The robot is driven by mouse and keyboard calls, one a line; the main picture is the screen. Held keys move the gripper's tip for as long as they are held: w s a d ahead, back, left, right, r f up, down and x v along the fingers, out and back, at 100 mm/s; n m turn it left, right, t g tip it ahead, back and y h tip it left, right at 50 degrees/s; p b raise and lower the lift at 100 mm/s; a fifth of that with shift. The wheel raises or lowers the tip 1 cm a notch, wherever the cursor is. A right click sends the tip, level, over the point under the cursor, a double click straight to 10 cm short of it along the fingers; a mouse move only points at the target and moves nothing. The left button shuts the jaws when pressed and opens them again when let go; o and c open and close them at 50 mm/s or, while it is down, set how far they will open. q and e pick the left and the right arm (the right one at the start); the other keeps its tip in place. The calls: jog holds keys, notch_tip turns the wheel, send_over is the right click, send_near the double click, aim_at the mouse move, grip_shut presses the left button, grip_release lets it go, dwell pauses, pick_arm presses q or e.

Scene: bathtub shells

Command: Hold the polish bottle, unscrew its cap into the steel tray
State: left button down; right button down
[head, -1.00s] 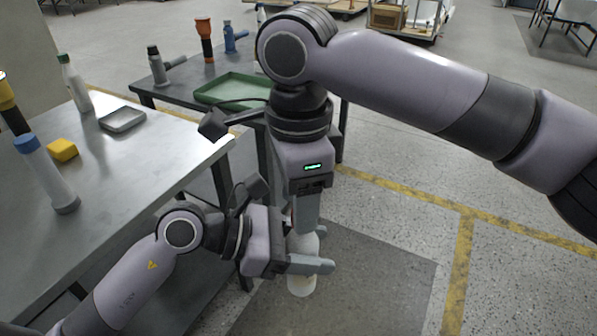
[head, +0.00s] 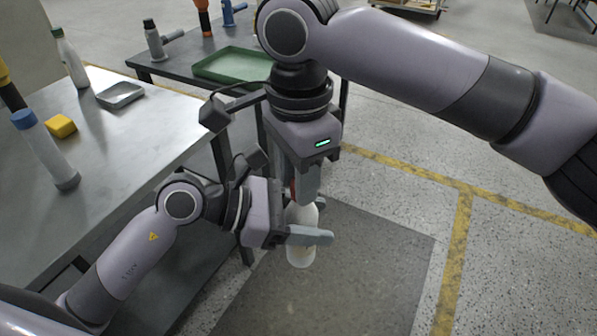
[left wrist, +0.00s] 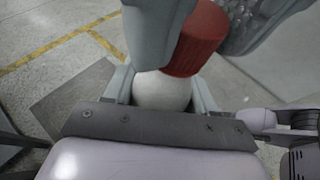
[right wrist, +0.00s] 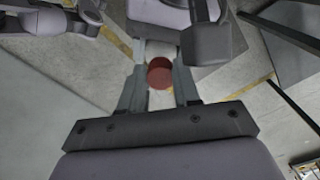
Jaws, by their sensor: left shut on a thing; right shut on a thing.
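The polish bottle (head: 301,254) is white and upright, held over the floor to the right of the table. My left gripper (head: 302,236) is shut around its body; the white shoulder (left wrist: 162,91) shows in the left wrist view. My right gripper (head: 306,192) points down from above and is shut on the red cap (left wrist: 198,40). The cap looks tilted over the bottle top in the left wrist view, and I cannot tell if it still touches the neck. In the right wrist view the cap (right wrist: 160,72) sits between the fingers. The steel tray (head: 120,95) lies on the near table, looking empty.
The near metal table (head: 130,150) also holds a yellow block (head: 61,126), a blue-capped bottle (head: 47,150) and a white bottle with a green cap (head: 70,58). A green tray (head: 232,65) and several tools stand on the table behind. Floor to the right is clear.

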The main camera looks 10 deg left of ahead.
jog(key=n, duration=1.2)
jog(key=shift+d+r, duration=0.1)
jog(key=n, duration=0.6)
jog(key=shift+d+n, duration=0.15)
jog(key=shift+n, duration=0.15)
jog(key=n, duration=0.7)
jog(key=shift+w+d, duration=0.1)
jog(key=n, duration=0.3)
jog(key=shift+w, duration=0.1)
jog(key=n, duration=0.4)
jog(key=shift+w+n, duration=0.1)
jog(key=shift+n, duration=0.3)
jog(key=n, duration=0.4)
jog(key=shift+w+n, duration=0.1)
jog(key=shift+n, duration=0.2)
jog(key=n, duration=0.7)
jog(key=shift+w+n, duration=0.1)
jog(key=shift+n, duration=0.2)
jog(key=n, duration=0.5)
jog(key=shift+a+r+n, duration=0.1)
jog(key=shift+a+n, duration=0.15)
jog(key=shift+n, duration=0.15)
jog(key=shift+r, duration=0.15)
